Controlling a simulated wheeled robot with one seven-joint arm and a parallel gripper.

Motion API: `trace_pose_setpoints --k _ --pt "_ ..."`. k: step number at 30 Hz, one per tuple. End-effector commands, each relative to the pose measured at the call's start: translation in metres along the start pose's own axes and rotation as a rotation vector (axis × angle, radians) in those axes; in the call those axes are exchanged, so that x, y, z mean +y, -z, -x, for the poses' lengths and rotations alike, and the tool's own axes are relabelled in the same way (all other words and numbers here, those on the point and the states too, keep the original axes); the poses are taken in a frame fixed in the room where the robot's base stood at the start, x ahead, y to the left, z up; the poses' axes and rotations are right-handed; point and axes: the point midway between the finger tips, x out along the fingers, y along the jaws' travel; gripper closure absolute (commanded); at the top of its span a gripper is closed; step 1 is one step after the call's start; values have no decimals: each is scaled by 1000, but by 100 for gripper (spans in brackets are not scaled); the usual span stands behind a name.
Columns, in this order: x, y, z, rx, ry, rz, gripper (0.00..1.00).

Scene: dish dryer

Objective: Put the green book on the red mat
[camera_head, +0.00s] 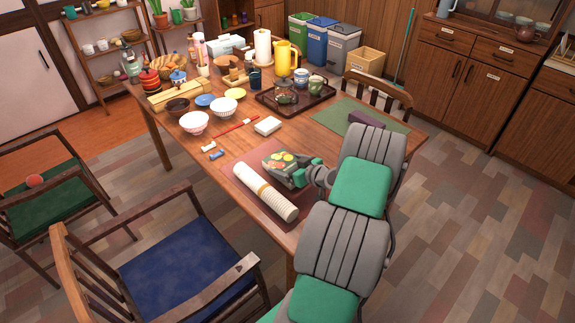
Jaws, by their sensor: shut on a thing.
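The green book (278,160), with a colourful food picture on its cover, is at my gripper (289,171) over the far right part of the red mat. My gripper is shut on the book; its fingers are small here and partly hidden. I cannot tell whether the book touches the mat or is held just above it. The red mat (240,172) lies at the near end of the wooden table. A pale ribbed roll (265,192) lies across it, and my arm covers the area to its right.
A green mat (335,113) with a dark purple block (366,119) lies at the right. Chairs (190,264) stand at the near left.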

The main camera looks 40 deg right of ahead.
Motion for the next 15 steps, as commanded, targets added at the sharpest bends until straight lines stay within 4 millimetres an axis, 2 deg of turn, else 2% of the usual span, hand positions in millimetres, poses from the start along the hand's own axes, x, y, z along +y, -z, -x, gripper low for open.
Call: trace_pose_setpoints --k 5,6,9,15 --pt "0 -4 -2 0 0 0 59" --pt "0 -3 -1 -1 0 -1 6" --pt "0 -3 -1 -1 0 -1 0" --pt "0 -2 0 -1 0 -1 0"
